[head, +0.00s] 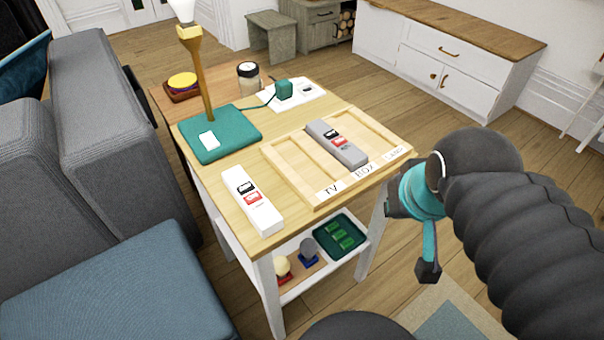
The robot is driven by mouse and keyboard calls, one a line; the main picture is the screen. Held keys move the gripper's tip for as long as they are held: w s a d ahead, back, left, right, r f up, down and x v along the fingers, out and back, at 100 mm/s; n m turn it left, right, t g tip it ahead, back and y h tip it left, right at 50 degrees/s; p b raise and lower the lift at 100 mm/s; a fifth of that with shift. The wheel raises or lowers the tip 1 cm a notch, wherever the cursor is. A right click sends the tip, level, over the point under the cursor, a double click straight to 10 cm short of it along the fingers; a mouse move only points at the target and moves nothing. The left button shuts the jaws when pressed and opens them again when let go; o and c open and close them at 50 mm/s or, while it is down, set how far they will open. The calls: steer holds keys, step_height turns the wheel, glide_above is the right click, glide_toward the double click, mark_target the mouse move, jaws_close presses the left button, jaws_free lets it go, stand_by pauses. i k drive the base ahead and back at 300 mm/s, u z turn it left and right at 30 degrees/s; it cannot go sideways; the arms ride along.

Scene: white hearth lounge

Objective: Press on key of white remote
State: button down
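A white remote (252,203) lies on the left front part of the small wooden side table (218,193).
A lamp on a teal base (222,146), a jar (248,78) and a teal plug (284,89) stand behind. A grey sofa (85,130) borders the table's left.

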mark_target(251, 198)
steer(key=z, duration=0.2)
steer(key=k, duration=1.1)
steer(key=u, duration=1.8)
